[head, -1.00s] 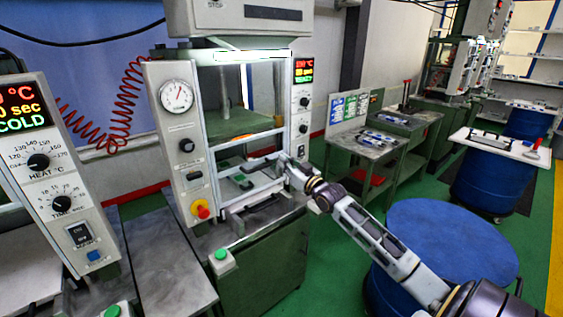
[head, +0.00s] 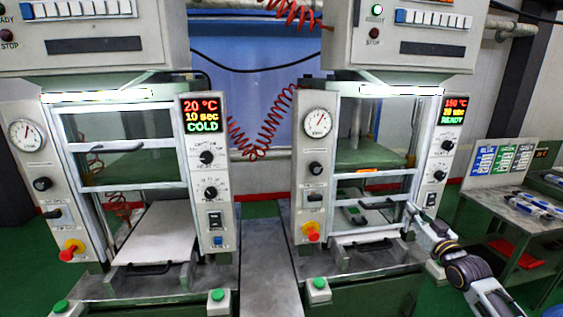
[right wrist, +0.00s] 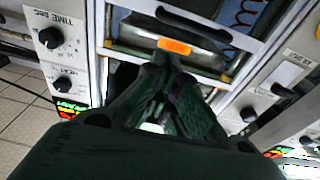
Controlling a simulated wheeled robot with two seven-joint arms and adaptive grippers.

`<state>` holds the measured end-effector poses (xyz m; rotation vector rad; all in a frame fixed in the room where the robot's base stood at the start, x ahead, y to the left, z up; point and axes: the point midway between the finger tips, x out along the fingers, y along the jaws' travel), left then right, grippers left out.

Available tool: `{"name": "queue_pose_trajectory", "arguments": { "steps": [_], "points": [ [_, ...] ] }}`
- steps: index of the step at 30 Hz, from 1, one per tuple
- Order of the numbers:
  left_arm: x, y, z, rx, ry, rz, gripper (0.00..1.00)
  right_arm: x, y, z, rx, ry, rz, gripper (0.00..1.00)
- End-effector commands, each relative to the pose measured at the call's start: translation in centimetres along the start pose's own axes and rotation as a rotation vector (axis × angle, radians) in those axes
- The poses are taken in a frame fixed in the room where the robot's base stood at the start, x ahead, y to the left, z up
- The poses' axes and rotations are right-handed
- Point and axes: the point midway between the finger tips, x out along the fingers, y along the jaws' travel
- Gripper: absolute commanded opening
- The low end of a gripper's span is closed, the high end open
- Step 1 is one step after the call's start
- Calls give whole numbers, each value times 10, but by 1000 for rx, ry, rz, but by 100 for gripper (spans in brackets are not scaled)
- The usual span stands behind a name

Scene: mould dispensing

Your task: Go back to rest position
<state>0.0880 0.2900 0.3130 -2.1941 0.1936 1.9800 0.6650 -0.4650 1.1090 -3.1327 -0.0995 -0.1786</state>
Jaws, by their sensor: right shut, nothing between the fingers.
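My right gripper (head: 413,212) is at the right front edge of the right press, beside its glazed door (head: 385,188). In the right wrist view the dark fingers (right wrist: 172,62) come together in front of the press, close to an orange label (right wrist: 174,47), and hold nothing. Whether they touch the press I cannot tell. My right arm comes in from the lower right. The right press display (head: 453,111) shows about 150 °C, 20 sec, READY. My left gripper is outside both views.
The left press (head: 125,195) displays 20 °C, 10 sec, COLD. A grey table (head: 258,265) stands between the presses. Green buttons (head: 319,283) sit on boxes at the front. A side table (head: 520,218) with tools stands at the right. Green floor is open there.

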Motion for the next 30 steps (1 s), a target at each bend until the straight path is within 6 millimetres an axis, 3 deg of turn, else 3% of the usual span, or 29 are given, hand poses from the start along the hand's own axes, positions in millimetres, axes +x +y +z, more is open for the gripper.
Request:
{"name": "queue_pose_trajectory", "arguments": {
  "steps": [5,14,23,30],
  "points": [
    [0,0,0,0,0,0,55,-4,14,54,5,-76,39,0],
    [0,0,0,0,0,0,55,-31,35,186,4,-267,114,0],
    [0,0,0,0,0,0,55,-82,37,315,-4,-466,163,0],
    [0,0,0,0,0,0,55,-137,26,410,-16,-628,180,0]
  ]
}}
